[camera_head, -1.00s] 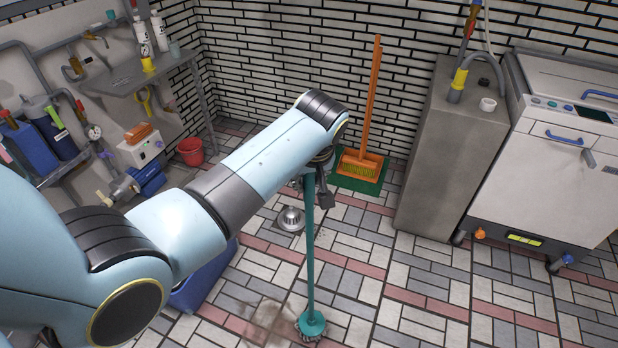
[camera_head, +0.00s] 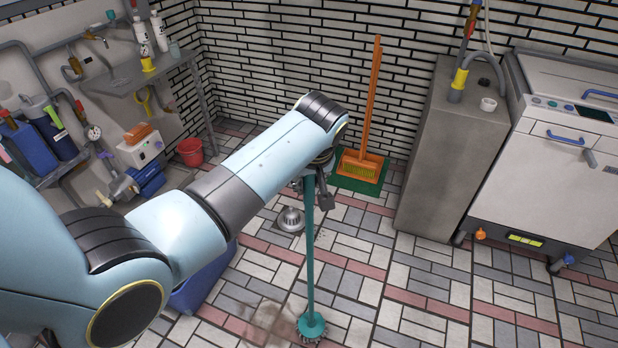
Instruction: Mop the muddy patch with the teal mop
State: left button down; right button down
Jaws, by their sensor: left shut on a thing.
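The teal mop (camera_head: 310,250) stands nearly upright, its round head (camera_head: 311,326) down at the tiled floor near the bottom of the view. My left gripper (camera_head: 312,190) is shut on the upper part of the mop handle, partly hidden behind my forearm. The muddy patch (camera_head: 268,322) is a brown smear on the tiles, just left of the mop head. The head is at the right edge of the patch. My right gripper is not in view.
A blue bin (camera_head: 205,278) stands left of the patch, partly behind my arm. An orange broom (camera_head: 366,150) leans at the wall on a green mat (camera_head: 362,184). A metal floor piece (camera_head: 290,219) lies behind the mop. Tiles to the right are clear.

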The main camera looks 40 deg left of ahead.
pick_arm(q)
jog(key=shift+f+b, duration=0.35)
jog(key=shift+f, duration=0.25)
jog(key=shift+a, duration=0.1)
jog(key=s+a+p, duration=0.1)
jog(key=a+p, duration=0.2)
jog(key=a, duration=0.4)
jog(key=shift+s, duration=0.35)
dwell(0.4)
jog(key=s+a+p, duration=0.1)
jog(key=s+a, duration=0.1)
jog(key=a, duration=0.8)
jog(key=s+a+p, duration=0.2)
jog(key=s+a, duration=0.1)
jog(key=a, duration=0.8)
jog(key=shift+a+r, duration=0.15)
jog(key=shift+a, duration=0.05)
dwell(1.4)
